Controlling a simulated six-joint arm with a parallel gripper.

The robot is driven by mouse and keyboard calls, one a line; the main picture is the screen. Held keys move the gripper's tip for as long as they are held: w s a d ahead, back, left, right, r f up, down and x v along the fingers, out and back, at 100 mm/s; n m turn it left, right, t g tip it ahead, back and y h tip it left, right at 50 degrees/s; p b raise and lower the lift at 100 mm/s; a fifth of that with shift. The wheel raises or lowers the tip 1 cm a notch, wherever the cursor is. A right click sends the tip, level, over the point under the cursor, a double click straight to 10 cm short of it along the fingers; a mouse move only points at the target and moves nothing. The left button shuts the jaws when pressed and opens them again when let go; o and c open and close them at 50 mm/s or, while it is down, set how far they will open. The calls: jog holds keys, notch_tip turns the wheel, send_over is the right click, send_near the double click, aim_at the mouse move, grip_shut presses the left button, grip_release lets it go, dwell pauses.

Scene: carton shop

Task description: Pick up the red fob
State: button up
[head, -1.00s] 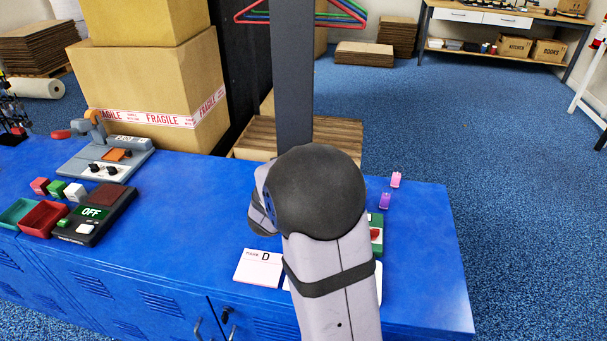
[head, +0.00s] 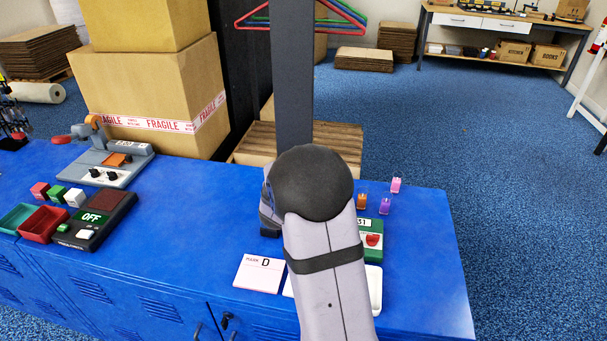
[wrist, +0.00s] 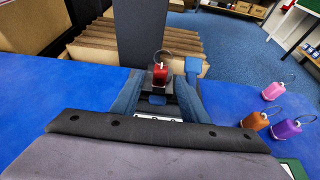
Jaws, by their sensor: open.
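The red fob (wrist: 160,76), a small red block with a wire ring on top, stands upright in the wrist view. It appears between the two blue fingers of my gripper (wrist: 161,84), with a gap on either side. I cannot tell exactly how deep it sits between the tips. My gripper is open. In the head view my arm hides the red fob and most of the gripper.
Orange (wrist: 254,122), purple (wrist: 285,129) and pink (wrist: 272,91) fobs stand to the right. A green device (head: 371,241) and a card marked D (head: 259,274) lie near my arm.

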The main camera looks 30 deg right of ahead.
jog(key=shift+x, duration=1.05)
grip_shut()
jog(key=shift+r, duration=0.15)
notch_tip(320, 180, up, 10)
jog(key=p, duration=0.2)
jog(key=shift+a, duration=0.1)
